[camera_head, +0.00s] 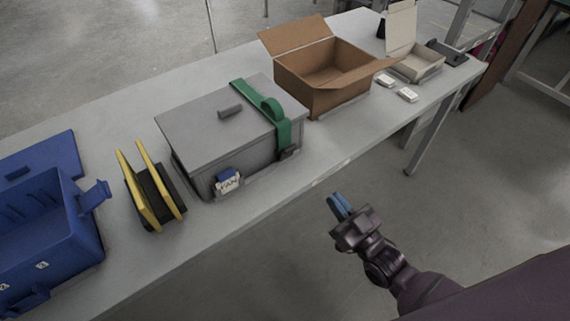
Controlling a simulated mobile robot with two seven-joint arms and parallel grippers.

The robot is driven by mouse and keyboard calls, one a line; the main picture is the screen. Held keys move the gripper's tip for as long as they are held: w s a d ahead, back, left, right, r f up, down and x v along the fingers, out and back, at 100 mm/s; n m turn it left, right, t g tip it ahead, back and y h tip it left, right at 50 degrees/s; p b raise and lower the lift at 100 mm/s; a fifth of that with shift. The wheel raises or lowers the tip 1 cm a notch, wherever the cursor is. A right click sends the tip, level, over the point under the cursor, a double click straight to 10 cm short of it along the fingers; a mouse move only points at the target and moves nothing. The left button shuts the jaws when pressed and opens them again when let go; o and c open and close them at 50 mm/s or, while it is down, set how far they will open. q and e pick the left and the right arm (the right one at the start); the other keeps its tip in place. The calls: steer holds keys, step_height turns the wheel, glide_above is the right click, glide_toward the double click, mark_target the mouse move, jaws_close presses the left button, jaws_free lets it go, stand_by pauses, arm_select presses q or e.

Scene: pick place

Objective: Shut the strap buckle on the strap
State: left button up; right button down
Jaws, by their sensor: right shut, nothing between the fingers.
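A green strap (274,107) runs over the right end of a closed grey box (190,127) on the table. The strap has a raised loop on the lid and hangs down the box's front side. A small dark buckle (289,153) sits at the strap's lower front end; whether it is latched is too small to tell. My right gripper (340,206) has blue fingertips, is shut and empty, and hangs in front of the table edge, to the right of and below the buckle, apart from it. My left gripper is not in view.
A blue crate (88,244) and a black holder with yellow panels (147,192) stand left of the grey box. An open cardboard box (322,75) and small white boxes (407,95) stand to its right. The table front edge (318,185) is clear near my gripper.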

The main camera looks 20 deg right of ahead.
steer(key=shift+m+t, duration=0.4)
steer(key=x, duration=1.2)
steer(key=shift+w+a+b, duration=0.3)
steer(key=shift+a+b, duration=0.1)
steer(key=shift+a, duration=0.05)
steer(key=shift+w+a+f, duration=0.1)
steer(key=shift+w, duration=0.1)
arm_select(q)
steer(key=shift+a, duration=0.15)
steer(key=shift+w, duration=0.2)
